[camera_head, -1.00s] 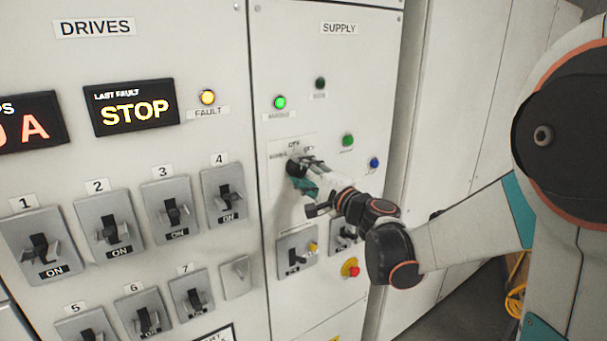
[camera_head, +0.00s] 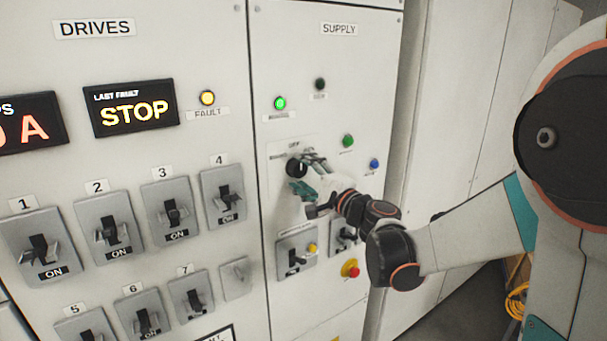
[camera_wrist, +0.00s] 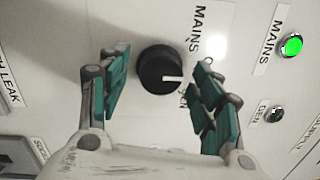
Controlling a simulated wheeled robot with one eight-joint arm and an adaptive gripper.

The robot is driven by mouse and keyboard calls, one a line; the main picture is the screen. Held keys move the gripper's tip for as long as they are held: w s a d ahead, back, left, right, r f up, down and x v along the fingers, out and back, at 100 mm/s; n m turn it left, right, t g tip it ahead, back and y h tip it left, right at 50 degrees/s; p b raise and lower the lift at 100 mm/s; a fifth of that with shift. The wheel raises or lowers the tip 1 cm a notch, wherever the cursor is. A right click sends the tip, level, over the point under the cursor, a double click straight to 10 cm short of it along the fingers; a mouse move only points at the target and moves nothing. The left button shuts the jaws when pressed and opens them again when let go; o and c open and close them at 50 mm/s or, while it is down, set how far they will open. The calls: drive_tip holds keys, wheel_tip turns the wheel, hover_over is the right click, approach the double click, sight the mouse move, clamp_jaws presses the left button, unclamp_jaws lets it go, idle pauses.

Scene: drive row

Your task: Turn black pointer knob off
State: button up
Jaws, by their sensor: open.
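The black pointer knob (camera_head: 296,167) is round and sits on a label plate on the SUPPLY panel. It also shows in the wrist view (camera_wrist: 158,68), with a white mark on its face pointing right in that picture, close to the GEN lettering. The OFF lettering is partly hidden there by a finger, so I cannot tell the exact setting. My gripper (camera_head: 308,176) is open in front of the knob. In the wrist view its teal-padded fingers (camera_wrist: 160,82) stand on either side of the knob, with gaps between pads and knob.
A lit green MAINS lamp (camera_head: 280,103) and a dark lamp (camera_head: 320,84) sit above the knob. Green (camera_head: 348,141) and blue (camera_head: 374,164) buttons are to its right. Switches (camera_head: 297,252) and a red button on yellow (camera_head: 350,269) lie below.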

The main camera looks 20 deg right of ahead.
drive_tip(key=v, duration=1.2)
drive_tip(key=shift+a, duration=0.1)
